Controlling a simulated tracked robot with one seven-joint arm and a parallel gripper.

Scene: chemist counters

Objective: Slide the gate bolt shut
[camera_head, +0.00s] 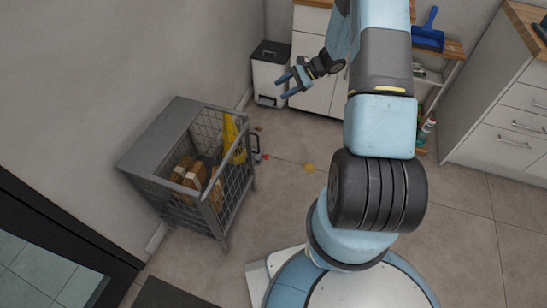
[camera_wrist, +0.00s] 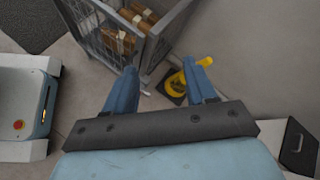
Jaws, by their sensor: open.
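A grey metal cage (camera_head: 147,140) with mesh sides stands by the left wall, with brown parcels (camera_head: 188,172) inside. Its mesh front (camera_head: 233,190) faces right; I cannot tell whether this gate is fully closed. The cage also shows at the top of the wrist view (camera_wrist: 97,32).
A yellow object (camera_wrist: 188,78) with a dark base stands beside the cage. A white bin (camera_head: 270,78) with a dark lid is at the back. Cabinets (camera_head: 510,130) line the right. Small bits (camera_head: 309,167) lie on the floor, otherwise clear right of the cage.

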